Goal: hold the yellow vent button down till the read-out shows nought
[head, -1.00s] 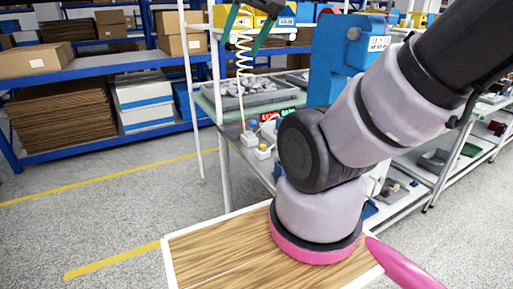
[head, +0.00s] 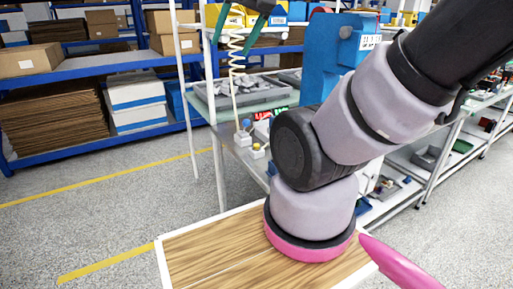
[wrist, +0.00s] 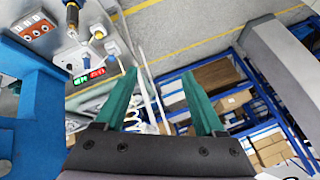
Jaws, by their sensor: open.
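My gripper (head: 232,38) is open and empty, its green fingers at the top of the head view, in front of a coiled cable. In the wrist view the gripper (wrist: 160,74) has nothing between its fingers. Two small pale boxes stand on the bench corner in the head view, one with a blue top (head: 245,123), the nearer with what looks like the yellow vent button (head: 257,146). In the wrist view a yellow knob (wrist: 97,33) shows left of the fingers, apart from them.
The bench (head: 222,132) holds a grey tray (head: 250,92) of parts. A tall blue machine (head: 325,65) stands behind my arm. A coiled cable (head: 235,70) hangs near the gripper. Blue shelving (head: 90,65) with boxes stands at left; the floor before it is clear.

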